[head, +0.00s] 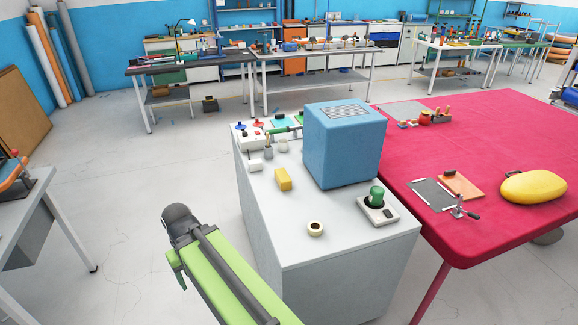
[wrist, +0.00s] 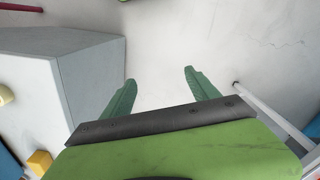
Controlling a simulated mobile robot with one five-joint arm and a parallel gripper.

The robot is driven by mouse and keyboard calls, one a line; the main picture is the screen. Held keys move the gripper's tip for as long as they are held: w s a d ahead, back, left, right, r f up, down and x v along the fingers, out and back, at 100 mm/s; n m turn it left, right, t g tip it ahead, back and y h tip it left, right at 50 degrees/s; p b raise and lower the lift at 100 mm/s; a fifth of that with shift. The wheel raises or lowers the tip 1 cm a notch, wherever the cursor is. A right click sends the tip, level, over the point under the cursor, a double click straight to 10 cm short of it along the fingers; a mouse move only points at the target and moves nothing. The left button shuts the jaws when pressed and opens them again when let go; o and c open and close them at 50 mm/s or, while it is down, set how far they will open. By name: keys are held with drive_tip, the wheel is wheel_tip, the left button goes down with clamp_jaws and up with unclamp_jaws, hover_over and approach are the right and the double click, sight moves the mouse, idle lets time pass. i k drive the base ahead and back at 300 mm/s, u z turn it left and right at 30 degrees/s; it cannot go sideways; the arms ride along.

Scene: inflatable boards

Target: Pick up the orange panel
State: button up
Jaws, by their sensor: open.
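The orange panel (head: 466,187) lies flat on the red table (head: 440,150) at the right of the head view. A small dark block sits on its upper left part, and a dark grey sheet (head: 432,194) lies beside it on the left. My gripper (wrist: 159,76) is open and empty in the wrist view, its two green fingers apart above bare floor. My green arm shows at the bottom of the head view, left of the grey cabinet and far from the panel. The panel is not visible in the wrist view.
The grey cabinet (head: 345,244) stands between my arm and the red table, bearing a blue box (head: 345,150), a yellow block (head: 283,179) and a tape roll (head: 315,228). A yellow rounded object (head: 533,187) and a metal clamp (head: 459,210) are near the panel. Floor left of the cabinet is clear.

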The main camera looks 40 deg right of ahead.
sight(454, 181)
drive_tip(key=u, duration=0.3)
drive_tip(key=k, duration=0.1)
drive_tip(key=z, duration=2.95)
drive_tip(key=k, duration=0.7)
drive_tip(key=u, duration=0.25)
drive_tip(key=i, duration=0.7)
drive_tip(key=z, duration=0.15)
